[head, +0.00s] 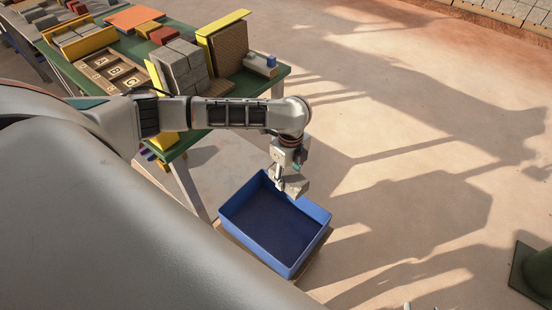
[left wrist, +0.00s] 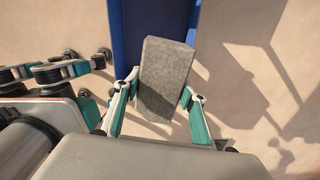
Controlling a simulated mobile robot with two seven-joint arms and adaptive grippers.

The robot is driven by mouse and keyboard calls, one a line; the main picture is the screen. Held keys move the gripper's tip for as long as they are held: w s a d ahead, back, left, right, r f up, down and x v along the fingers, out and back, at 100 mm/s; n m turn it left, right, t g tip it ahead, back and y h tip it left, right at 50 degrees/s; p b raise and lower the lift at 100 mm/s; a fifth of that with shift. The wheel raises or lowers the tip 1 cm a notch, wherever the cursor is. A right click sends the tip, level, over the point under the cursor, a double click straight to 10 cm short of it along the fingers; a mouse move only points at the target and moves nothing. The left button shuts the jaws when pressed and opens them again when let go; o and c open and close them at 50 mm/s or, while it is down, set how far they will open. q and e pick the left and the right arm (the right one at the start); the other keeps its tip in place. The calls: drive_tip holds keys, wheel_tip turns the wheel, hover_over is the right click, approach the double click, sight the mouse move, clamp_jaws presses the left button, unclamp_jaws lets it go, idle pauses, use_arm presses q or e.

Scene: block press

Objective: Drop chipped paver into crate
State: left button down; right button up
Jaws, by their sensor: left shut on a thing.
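My left gripper (head: 292,183) is shut on a grey paver (head: 299,182) above the far edge of the blue crate (head: 234,205). The left wrist view shows the paver (left wrist: 163,78) between the two teal-sided fingers of the left gripper (left wrist: 158,106), with the blue crate (left wrist: 125,38) beyond and below it. I cannot make out a chip on the paver. The crate's visible floor is bare and dark blue.
A green-topped table (head: 183,146) at the upper left carries grey blocks (head: 181,66), a lettered wooden tray (head: 110,72) and yellow boards. A dark green object (head: 535,272) stands at the right edge. The sandy floor right of the crate is clear.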

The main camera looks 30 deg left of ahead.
use_arm(q)
drive_tip(key=a+f+m+b, duration=0.2)
drive_tip(key=f+m+b, duration=0.3)
drive_tip(key=f, duration=0.6)
drive_tip(key=a+f+m+b, duration=0.2)
drive_tip(key=f+m+b, duration=0.3)
drive_tip(key=f+m, duration=0.4)
wheel_tip(320, 180, down, 2)
drive_tip(key=shift+a+f, duration=0.15)
drive_tip(key=shift+a, duration=0.05)
use_arm(e)
wheel_tip(320, 180, down, 7)
drive_tip(key=s+a, duration=0.1)
drive_tip(key=shift+n+g, duration=0.3)
use_arm(q)
drive_tip(key=c, duration=1.6)
unclamp_jaws()
drive_tip(key=shift+s, duration=0.1)
drive_tip(key=o, duration=0.5)
drive_tip(key=shift+s, duration=0.1)
use_arm(e)
drive_tip(key=shift+s+f, duration=0.15)
drive_tip(key=shift+s, duration=0.1)
use_arm(q)
wheel_tip(320, 180, up, 12)
drive_tip(key=shift+f, duration=0.1)
